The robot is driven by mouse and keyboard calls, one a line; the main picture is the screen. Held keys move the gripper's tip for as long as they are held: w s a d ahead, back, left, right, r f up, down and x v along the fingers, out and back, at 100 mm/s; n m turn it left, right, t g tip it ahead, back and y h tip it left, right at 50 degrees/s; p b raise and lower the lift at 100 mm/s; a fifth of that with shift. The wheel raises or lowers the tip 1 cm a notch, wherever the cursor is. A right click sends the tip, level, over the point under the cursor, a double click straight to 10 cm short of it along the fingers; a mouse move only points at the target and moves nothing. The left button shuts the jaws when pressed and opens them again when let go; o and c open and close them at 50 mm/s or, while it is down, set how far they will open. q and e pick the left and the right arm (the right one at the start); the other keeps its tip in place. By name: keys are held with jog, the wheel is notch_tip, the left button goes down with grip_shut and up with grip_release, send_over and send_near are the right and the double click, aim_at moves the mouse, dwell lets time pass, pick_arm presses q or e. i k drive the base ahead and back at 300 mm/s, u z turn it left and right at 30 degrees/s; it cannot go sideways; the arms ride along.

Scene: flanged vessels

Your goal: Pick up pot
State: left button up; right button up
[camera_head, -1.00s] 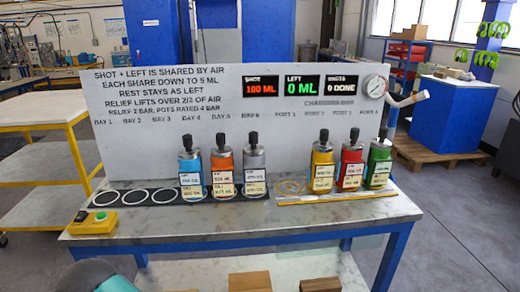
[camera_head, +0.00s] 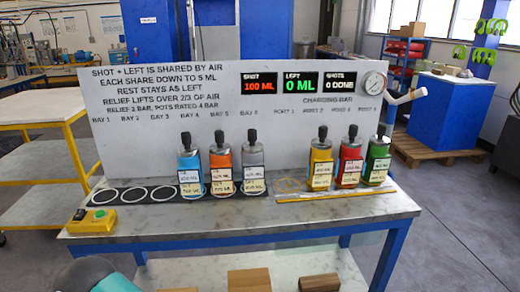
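Several small pots with black tops stand upright on the bench, in two groups. On the left, a blue pot (camera_head: 190,165), an orange pot (camera_head: 221,166) and a silver-grey pot (camera_head: 252,165) stand on the dark strip of ringed bays (camera_head: 133,195). On the right, a yellow pot (camera_head: 321,162), a red pot (camera_head: 349,161) and a green pot (camera_head: 376,160) stand at the charging bar (camera_head: 334,195). Each bears pale labels, too small to read fully. Neither gripper shows; only part of my arm shows at the bottom left.
The bench top (camera_head: 260,218) is clear along its front edge. A yellow button box (camera_head: 92,221) sits at its left. A white panel (camera_head: 135,145) with displays and a gauge (camera_head: 373,86) stands behind the pots. Wooden blocks (camera_head: 249,280) lie on the lower shelf.

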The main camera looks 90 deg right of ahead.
aim_at(378, 162)
jog(key=z, duration=0.05)
jog(key=k, duration=2.85)
jog(key=u, duration=1.3)
jog(key=i, duration=0.1)
jog(key=z, duration=2.95)
jog(key=i, duration=1)
jog(key=u, duration=0.1)
